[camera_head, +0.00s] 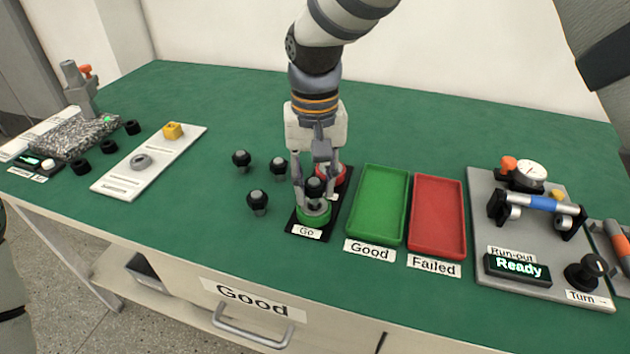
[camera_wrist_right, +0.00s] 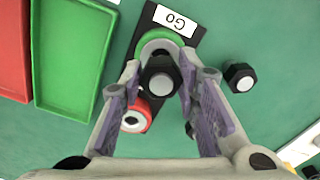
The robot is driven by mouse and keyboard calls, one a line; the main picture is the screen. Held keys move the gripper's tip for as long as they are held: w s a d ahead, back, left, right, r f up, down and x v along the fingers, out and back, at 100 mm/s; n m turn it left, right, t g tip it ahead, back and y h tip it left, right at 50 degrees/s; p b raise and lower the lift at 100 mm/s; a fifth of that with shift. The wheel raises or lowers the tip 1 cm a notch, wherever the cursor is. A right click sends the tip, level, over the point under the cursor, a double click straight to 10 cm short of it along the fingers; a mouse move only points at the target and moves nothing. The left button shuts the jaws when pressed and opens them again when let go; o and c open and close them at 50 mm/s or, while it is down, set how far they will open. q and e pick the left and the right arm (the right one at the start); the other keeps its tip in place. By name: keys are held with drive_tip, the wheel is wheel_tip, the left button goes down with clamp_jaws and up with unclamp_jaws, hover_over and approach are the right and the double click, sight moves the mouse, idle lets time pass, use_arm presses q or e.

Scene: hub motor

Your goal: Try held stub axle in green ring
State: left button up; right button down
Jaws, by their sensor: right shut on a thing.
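My right gripper (camera_head: 315,192) is shut on a dark stub axle (camera_head: 316,187), pointing down over the green ring (camera_head: 314,217) on the black gauge plate labelled Go. In the right wrist view the axle's grey-tipped black head (camera_wrist_right: 160,82) sits between the fingers (camera_wrist_right: 160,92), overlapping the near side of the green ring (camera_wrist_right: 152,38). I cannot tell how far its lower end is inside the ring. The red ring (camera_head: 331,175) is behind the gripper, and shows in the right wrist view (camera_wrist_right: 135,119). My left gripper is out of view.
Several loose stub axles (camera_head: 258,201) stand left of the gauge. A green tray (camera_head: 379,205) labelled Good and a red tray (camera_head: 438,217) labelled Failed lie to its right. Farther right is a run-out fixture (camera_head: 480,265) with a display reading Ready. Open table lies behind the gauge.

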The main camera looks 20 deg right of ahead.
drive_tip(key=shift+f, duration=1.3)
idle(1.8)
drive_tip(key=shift+r, duration=1.5)
